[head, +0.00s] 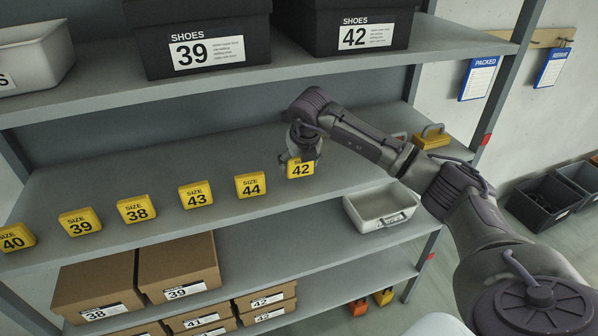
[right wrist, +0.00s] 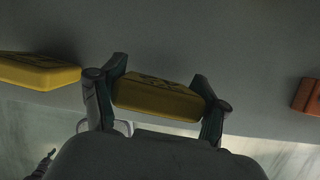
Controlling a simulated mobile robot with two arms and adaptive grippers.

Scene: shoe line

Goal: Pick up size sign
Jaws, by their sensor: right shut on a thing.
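Several yellow size signs stand in a row on the middle shelf in the head view: size 40 (head: 14,238), size 39 (head: 80,223), size 38 (head: 136,209), size 43 (head: 196,195), size 44 (head: 250,185) and size 42 (head: 301,170). My right gripper (head: 299,156) is at the size 42 sign and shut on it, with its upper part hidden behind the fingers. In the right wrist view the sign (right wrist: 158,97) lies between the two fingers (right wrist: 155,101). I cannot tell if it is clear of the shelf. My left gripper is out of view.
Black shoe boxes 39 (head: 200,15) and 42 (head: 350,12) stand on the shelf above. A light bin (head: 352,212) and brown boxes (head: 178,255) are below. A yellow object (head: 432,140) lies right of my gripper. Another yellow sign (right wrist: 38,72) shows left in the wrist view.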

